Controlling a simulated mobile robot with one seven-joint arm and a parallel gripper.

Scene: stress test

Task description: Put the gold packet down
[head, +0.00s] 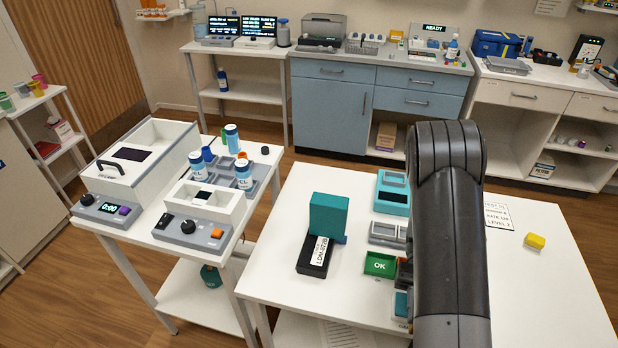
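A small yellow item (535,241) lies on the right part of the white table (560,290), apart from other things. It is the only gold-coloured thing I see on this table, but I cannot tell for sure that it is the gold packet. My dark arm rises over the table to the left of it and hides part of the tabletop. My gripper is hidden behind the arm, so I cannot see its fingers or whether it holds anything.
A black device with a teal block (329,214), a green OK box (380,264), a grey tray (387,233) and a teal device (392,194) stand left of my arm. A printed card (497,217) lies right of it. The table's right front is clear.

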